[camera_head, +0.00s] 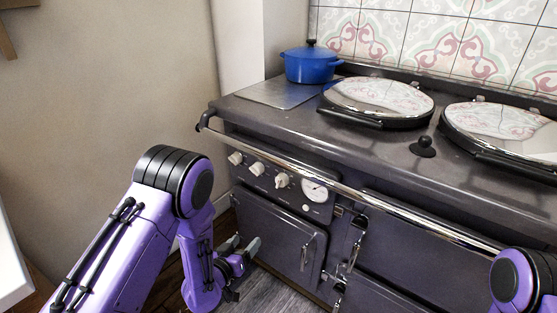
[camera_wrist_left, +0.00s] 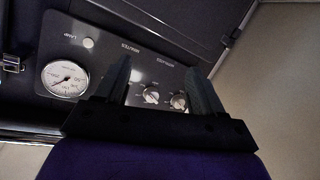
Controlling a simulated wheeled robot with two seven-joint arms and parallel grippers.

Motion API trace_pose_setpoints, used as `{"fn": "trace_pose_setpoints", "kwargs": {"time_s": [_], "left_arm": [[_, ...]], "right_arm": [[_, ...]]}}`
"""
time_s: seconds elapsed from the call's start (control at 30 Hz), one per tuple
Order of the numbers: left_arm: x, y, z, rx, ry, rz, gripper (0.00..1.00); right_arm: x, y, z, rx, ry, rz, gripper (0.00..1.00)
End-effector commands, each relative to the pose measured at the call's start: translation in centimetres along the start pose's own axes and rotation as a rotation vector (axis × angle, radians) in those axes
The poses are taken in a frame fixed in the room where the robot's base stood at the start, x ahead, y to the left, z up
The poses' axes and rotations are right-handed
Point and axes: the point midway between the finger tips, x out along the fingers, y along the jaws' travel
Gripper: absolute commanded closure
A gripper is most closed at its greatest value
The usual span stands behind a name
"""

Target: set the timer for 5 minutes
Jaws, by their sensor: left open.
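In the left wrist view, small lettering that seems to read "MINUTES" is on the panel; two knobs (camera_wrist_left: 151,95) (camera_wrist_left: 180,102) show between the fingers, and the dial (camera_wrist_left: 65,79) is at left. My left gripper (camera_head: 245,243) is open and empty, low in front of the oven door, below the panel. The knobs' settings are too small to read. My right gripper is out of view.
A chrome rail (camera_head: 350,190) runs along the range's front above the panel. A blue pot (camera_head: 310,64) stands at the back left, near two round hob lids (camera_head: 380,96) (camera_head: 505,130). The oven door (camera_head: 275,240) is shut. A wall is close on the left.

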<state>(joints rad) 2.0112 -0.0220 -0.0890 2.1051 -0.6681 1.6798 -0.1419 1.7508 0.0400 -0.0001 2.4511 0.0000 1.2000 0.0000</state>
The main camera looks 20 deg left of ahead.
Motion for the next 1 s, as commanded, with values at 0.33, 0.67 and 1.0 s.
{"fn": "trace_pose_setpoints", "kwargs": {"time_s": [0.33, 0.67, 1.0], "left_arm": [[4.1, 6.0, -12.3, 0.07, 0.226, 0.238, 0.32], [10.8, 7.6, -13.5, 0.068, 0.223, 0.234, 0.32], [12.5, 8.0, -13.8, 0.067, 0.219, 0.232, 0.32]], "right_arm": [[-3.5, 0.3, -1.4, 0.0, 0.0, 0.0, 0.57], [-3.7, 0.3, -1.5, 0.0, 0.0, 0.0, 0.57], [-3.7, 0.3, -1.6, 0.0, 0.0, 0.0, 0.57]]}}
